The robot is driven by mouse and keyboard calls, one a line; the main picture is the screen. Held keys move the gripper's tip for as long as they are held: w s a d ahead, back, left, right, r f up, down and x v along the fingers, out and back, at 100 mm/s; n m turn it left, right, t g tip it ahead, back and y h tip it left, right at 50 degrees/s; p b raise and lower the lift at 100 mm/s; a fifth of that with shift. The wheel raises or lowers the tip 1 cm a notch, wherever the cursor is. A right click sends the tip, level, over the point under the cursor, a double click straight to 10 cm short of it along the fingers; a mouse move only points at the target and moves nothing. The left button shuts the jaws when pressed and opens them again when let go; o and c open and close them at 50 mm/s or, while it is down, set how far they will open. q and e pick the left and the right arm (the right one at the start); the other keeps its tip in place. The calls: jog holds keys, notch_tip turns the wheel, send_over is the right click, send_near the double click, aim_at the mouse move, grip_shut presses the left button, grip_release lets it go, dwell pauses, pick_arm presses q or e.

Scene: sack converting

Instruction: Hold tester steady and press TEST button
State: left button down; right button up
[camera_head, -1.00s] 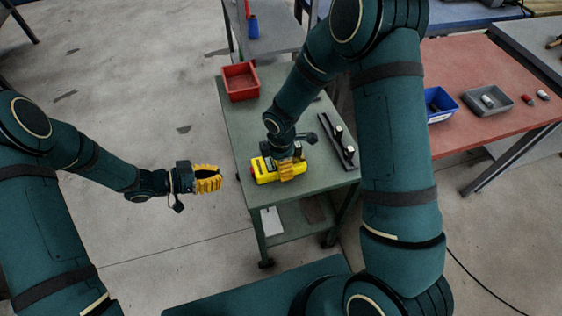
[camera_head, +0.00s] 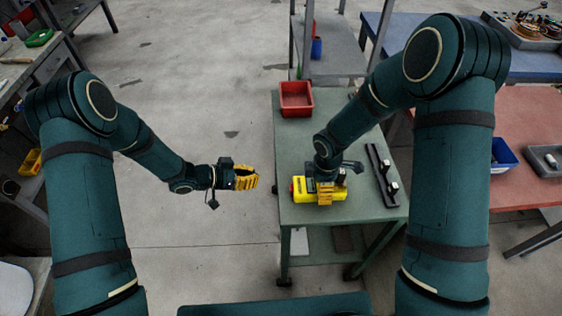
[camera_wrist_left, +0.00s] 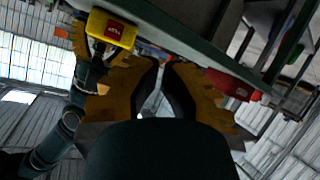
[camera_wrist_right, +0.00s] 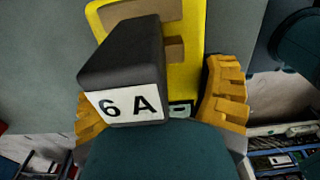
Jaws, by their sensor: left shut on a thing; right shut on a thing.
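The yellow tester (camera_head: 328,194) lies on the green table. My right gripper (camera_head: 324,188) is on it from above, and in the right wrist view its fingers flank the tester body (camera_wrist_right: 187,45). A black block (camera_wrist_right: 122,55) labelled "6 A" stands on the tester between those fingers. The tester's red button (camera_head: 296,187) is on its left end; it also shows in the left wrist view (camera_wrist_left: 114,30), its lettering too small to read surely. My left gripper (camera_head: 248,178) is shut in the air, left of this button and apart from it. I see nothing between its fingertips.
The green table (camera_head: 300,148) carries a red bin (camera_head: 296,98) at the back and a dark rail with small fittings (camera_head: 380,175) to the right. A blue bin (camera_head: 503,155) and grey tray (camera_head: 545,160) stand on the reddish bench. Floor left of the table is clear.

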pick_arm(q)
jog(key=w+a+f+n+t+y, duration=0.1)
jog(key=w+a+f+n+y, duration=0.15)
jog(key=a+n+y, duration=0.45)
jog(key=w+a+f+n+t+y, duration=0.1)
jog(key=w+a+n+y, duration=0.3)
jog(key=n, duration=0.6)
jog(key=s+d+r+n+g+h, duration=0.5)
jog(key=s+d+r+n+h, duration=0.2)
jog(key=n, duration=0.5)
jog(key=shift+s+d+r+g, duration=0.3)
jog(key=shift+s+d+r, duration=0.35)
jog(key=shift+s, duration=0.35)
jog(key=shift+d+f, duration=0.1)
